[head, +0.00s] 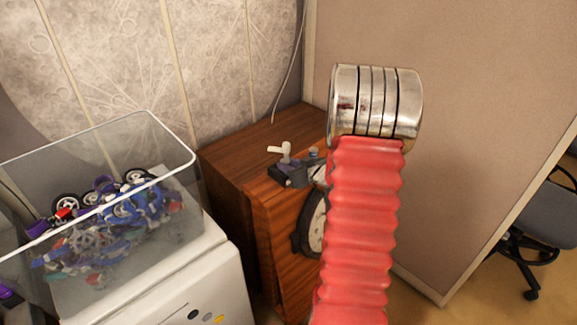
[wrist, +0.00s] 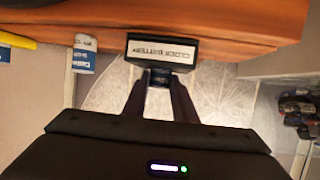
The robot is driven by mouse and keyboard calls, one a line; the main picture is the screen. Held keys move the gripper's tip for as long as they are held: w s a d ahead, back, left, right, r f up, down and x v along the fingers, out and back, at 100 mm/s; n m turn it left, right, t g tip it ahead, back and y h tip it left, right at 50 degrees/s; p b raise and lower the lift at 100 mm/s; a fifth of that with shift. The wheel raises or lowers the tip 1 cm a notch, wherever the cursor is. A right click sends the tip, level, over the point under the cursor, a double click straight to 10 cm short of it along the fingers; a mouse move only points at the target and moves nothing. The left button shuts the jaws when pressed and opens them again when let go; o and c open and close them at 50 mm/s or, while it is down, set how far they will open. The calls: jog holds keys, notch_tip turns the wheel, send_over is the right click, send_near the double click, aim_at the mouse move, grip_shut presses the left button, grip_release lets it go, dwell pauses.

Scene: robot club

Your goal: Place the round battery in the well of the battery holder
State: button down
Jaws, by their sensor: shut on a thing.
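In the wrist view my gripper (wrist: 158,80) is shut on a small dark, bluish piece between its fingertips, which I take to be the round battery; its shape is barely visible. Right at the fingertips is a black box, the battery holder (wrist: 191,42), with a white label reading CLOCK BATTERY upside down. The holder is at the wooden cabinet's edge. Its well is hidden, and I cannot tell whether the battery touches it. In the head view a dark box (head: 292,175) at the cabinet edge looks like the holder; my gripper is not clearly visible there.
The wooden cabinet (head: 230,158) has a round clock (head: 315,225) on its front. A small grey-white cylinder (wrist: 85,55) stands beside the holder. A clear bin (head: 165,150) of parts is at left, an office chair (head: 545,220) at right. My red arm blocks part of the head view.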

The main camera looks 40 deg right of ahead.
dwell(0.3)
jog(key=c, duration=1.4)
grip_release()
jog(key=shift+f, duration=0.1)
jog(key=shift+c, duration=0.2)
jog(key=v, duration=1.2)
